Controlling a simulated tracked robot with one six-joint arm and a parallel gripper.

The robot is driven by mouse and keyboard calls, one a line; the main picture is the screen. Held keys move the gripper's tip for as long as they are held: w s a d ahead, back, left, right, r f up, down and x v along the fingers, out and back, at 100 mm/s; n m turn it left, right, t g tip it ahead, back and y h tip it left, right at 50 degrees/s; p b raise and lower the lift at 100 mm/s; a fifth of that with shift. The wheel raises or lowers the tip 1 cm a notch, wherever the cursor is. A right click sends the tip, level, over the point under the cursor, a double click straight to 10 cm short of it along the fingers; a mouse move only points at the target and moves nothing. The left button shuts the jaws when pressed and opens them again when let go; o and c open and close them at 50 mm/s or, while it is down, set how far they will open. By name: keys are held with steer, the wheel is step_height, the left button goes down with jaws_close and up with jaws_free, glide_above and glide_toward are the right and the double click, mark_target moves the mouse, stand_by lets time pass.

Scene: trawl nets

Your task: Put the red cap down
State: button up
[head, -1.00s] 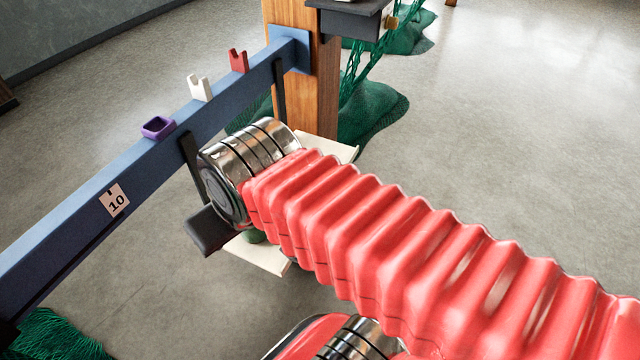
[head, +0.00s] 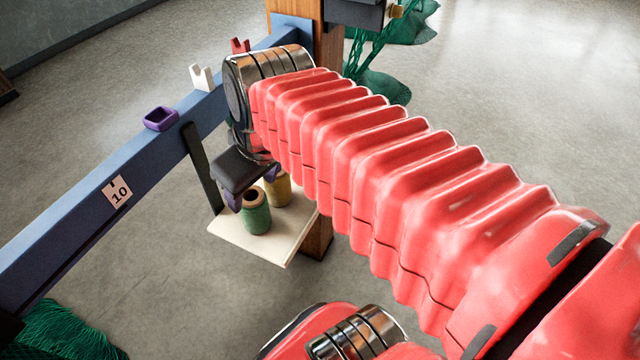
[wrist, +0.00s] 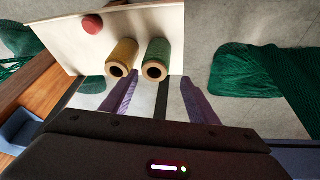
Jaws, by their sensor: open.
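The red cap (wrist: 92,24) is small and rounded, and lies on the pale shelf (wrist: 50,35) in the wrist view. It is apart from my fingers, beyond the spools and to the left. In the head view my arm hides it. My gripper (wrist: 160,79) is open, its two purple fingers spread with nothing held between them. In the head view my gripper (head: 251,187) hangs over the edge of the shelf (head: 275,243), close to the spools.
A green spool (head: 256,215) and a yellow spool (head: 279,190) stand upright on the shelf. A blue beam (head: 75,215) carries a purple ring (head: 160,118), a white clip (head: 202,77) and a red clip (head: 240,46). Green netting (wrist: 250,85) lies on the floor.

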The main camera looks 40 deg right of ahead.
steer(key=w+d+r+n+g, duration=0.1)
steer(key=w+d+r+n, duration=0.15)
steer(key=d, duration=1.15)
steer(key=s+d+f+y, duration=0.1)
steer(key=s+d+f, duration=0.2)
steer(key=s+d, duration=0.1)
steer(key=shift+s+d+g, duration=0.15)
steer(key=shift+d+g, duration=0.15)
steer(key=shift+d, duration=0.4)
steer(key=shift+x, duration=4.25)
steer(key=shift+a, duration=0.1)
steer(key=shift+x, duration=2.65)
steer(key=shift+s, duration=0.1)
